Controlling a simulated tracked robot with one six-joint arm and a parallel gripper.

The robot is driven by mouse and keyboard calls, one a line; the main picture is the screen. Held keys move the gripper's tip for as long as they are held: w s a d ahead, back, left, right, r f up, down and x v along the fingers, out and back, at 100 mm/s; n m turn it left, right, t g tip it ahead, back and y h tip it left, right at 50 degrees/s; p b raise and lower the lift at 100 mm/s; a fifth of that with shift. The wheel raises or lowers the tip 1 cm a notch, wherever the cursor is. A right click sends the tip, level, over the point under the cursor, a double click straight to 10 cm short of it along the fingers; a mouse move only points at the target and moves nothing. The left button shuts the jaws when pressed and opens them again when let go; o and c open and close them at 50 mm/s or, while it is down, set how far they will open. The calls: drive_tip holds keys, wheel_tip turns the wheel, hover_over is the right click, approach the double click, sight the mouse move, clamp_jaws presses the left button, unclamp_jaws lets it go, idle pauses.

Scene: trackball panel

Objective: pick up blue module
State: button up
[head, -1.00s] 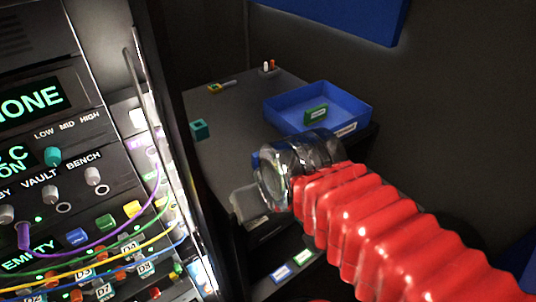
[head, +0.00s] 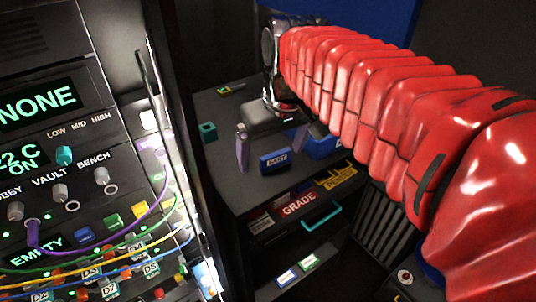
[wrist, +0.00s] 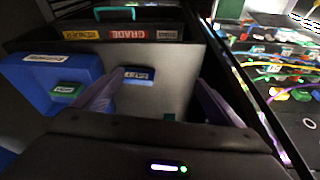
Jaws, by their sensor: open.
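The blue module (head: 274,160), a small block with a white label, lies on the dark cabinet top near its front edge. In the wrist view the blue module (wrist: 139,76) shows beyond my fingertips, between their lines and closer to the left finger. My gripper (head: 270,156) hangs over the cabinet top with its two pale purple fingers spread. In the wrist view my gripper (wrist: 159,82) is open with nothing between the fingers. Whether a fingertip touches the module I cannot tell.
A blue tray (wrist: 30,75) stands beside the module, holding a green module (wrist: 65,90). A teal block (head: 208,132) sits on the cabinet's left side. A drawer labelled GRADE with a teal handle (head: 322,217) is below. The rack with cables (head: 90,250) stands left.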

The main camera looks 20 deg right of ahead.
wheel_tip(320, 180, up, 3)
drive_tip(key=g, duration=0.2)
hover_over(276, 153)
drive_tip(key=s, duration=0.2)
drive_tip(key=shift+d+f+n, duration=0.1)
drive_tip(key=shift+f+n, duration=0.1)
drive_tip(key=shift+n, duration=0.1)
drive_tip(key=shift+f, duration=0.1)
drive_tip(key=f, duration=0.2)
drive_tip(key=w+f, duration=0.1)
drive_tip(key=f, duration=0.5)
drive_tip(key=shift+w+f, duration=0.15)
drive_tip(key=shift+w, duration=0.05)
drive_tip(key=shift+f, duration=0.1)
drive_tip(key=shift+w+f, duration=0.15)
drive_tip(key=shift+f, duration=1.1)
drive_tip(key=shift+w+f, duration=0.15)
drive_tip(key=shift+f, duration=1.1)
drive_tip(key=shift+c, duration=0.5)
drive_tip(key=c, duration=0.9)
drive_tip(key=shift+r, duration=0.1)
